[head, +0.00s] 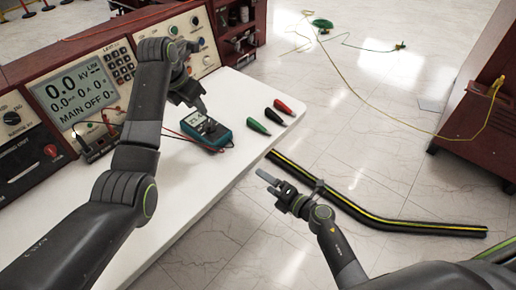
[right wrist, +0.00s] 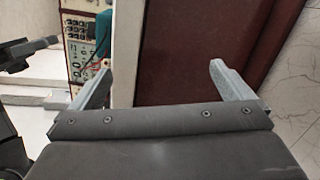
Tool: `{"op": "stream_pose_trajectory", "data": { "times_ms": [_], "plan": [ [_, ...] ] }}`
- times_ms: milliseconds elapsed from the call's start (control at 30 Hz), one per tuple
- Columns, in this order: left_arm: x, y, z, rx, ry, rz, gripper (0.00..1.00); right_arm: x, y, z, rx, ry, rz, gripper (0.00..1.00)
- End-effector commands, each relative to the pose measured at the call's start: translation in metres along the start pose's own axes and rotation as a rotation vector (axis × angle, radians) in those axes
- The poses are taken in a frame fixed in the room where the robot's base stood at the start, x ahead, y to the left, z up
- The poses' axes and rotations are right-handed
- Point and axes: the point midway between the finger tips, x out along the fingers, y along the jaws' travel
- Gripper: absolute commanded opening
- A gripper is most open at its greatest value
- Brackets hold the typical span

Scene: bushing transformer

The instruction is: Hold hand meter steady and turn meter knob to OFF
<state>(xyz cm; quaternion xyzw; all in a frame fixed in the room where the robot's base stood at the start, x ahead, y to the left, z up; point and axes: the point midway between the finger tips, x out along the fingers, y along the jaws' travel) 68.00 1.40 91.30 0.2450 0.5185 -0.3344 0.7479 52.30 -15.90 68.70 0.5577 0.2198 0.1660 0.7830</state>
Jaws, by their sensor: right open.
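The teal hand meter (head: 217,138) lies on the white table in the head view, its grey display facing up. Its knob (head: 209,127) is small and its setting cannot be read. My left gripper (head: 201,104) is just above the meter's display end; whether it touches the meter and how far its fingers are apart is unclear. My right gripper (head: 268,184) is open and empty, off the table's right edge, apart from the meter. Its two spread fingers show in the right wrist view (right wrist: 160,85), with a teal shape (right wrist: 98,52), probably the meter, beyond the left finger.
Green (head: 257,126), black (head: 273,116) and red (head: 284,107) clips lie right of the meter. A console with a large screen (head: 74,92) stands behind the table. Red leads run to the meter. A black hose with a yellow stripe (head: 400,222) lies on the floor at the right.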

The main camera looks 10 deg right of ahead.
Motion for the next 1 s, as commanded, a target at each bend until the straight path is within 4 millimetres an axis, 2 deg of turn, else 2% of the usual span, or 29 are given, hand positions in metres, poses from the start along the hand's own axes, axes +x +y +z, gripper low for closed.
{"op": "stream_pose_trajectory", "data": {
  "times_ms": [33, 200, 400, 500, 700, 867, 1000],
  "plan": [
    [0.000, 0.000, 0.000, 0.000, 0.000, 0.000, 0.36, 0.005, 0.019, 0.001, -0.100, 0.030, 0.023, 1.00],
    [0.000, 0.000, 0.000, 0.000, 0.000, 0.000, 0.36, 0.016, 0.068, 0.000, -0.449, 0.124, 0.060, 1.00],
    [0.000, 0.000, 0.000, 0.000, 0.000, 0.000, 0.36, 0.020, 0.111, 0.006, -0.844, 0.200, 0.045, 1.00],
    [0.000, 0.000, 0.000, 0.000, 0.000, 0.000, 0.36, 0.019, 0.126, 0.012, -1.011, 0.222, 0.015, 1.00],
    [0.000, 0.000, 0.000, 0.000, 0.000, 0.000, 0.36, 0.016, 0.143, 0.024, -1.228, 0.244, -0.051, 1.00],
    [0.000, 0.000, 0.000, 0.000, 0.000, 0.000, 0.36, 0.015, 0.147, 0.029, -1.292, 0.250, -0.079, 1.00],
    [0.000, 0.000, 0.000, 0.000, 0.000, 0.000, 0.36, 0.025, 0.145, 0.029, -1.299, 0.251, -0.083, 1.00]
  ]
}}
